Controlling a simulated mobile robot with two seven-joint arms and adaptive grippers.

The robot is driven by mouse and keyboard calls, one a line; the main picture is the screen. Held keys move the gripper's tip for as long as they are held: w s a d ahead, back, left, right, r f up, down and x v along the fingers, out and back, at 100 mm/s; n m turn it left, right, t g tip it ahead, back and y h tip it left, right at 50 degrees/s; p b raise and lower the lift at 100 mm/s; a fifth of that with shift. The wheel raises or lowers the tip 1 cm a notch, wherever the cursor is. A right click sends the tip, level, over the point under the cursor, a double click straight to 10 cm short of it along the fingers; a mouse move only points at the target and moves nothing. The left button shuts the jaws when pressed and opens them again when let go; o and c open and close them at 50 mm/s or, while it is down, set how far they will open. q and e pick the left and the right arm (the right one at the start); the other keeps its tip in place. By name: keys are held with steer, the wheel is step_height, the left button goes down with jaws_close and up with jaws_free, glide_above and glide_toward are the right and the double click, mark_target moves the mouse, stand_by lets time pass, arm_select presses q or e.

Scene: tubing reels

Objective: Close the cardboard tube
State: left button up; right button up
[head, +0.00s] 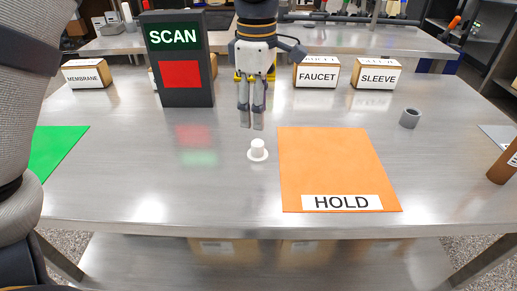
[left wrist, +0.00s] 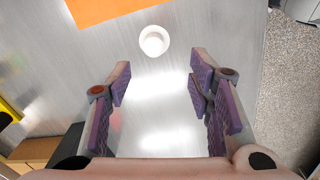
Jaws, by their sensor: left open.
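A small white cap (head: 257,150) with a wide flange sits on the steel table, left of the orange HOLD mat. It also shows in the left wrist view (left wrist: 154,41), beyond the fingertips. My left gripper (head: 251,125) points down above and just behind the cap. Its purple-padded fingers are apart with nothing between them, as the left wrist view shows (left wrist: 158,86). A brown cardboard tube (head: 504,165) is at the right edge of the head view, partly cut off. Its open or closed end cannot be made out. My right gripper is not in view.
The orange HOLD mat (head: 330,165) lies at centre right. A grey ring (head: 410,118) stands right of it. A dark SCAN stand (head: 187,95) stands at the back left; a green mat (head: 54,147) is at left. Labelled boxes, FAUCET (head: 317,76) and SLEEVE (head: 378,77), line the back.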

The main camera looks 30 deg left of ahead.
mark_target(258, 142)
arm_select(q)
step_height(258, 142, down, 5)
steer(key=shift+r, duration=0.1)
steer(key=shift+w+f, duration=0.1)
steer(key=shift+f, duration=0.1)
steer(key=f, duration=0.5)
steer(key=shift+w+a+f+b, duration=0.1)
steer(key=shift+w+a+b, duration=0.05)
steer(key=shift+w+b, duration=0.2)
steer(key=c, duration=0.9)
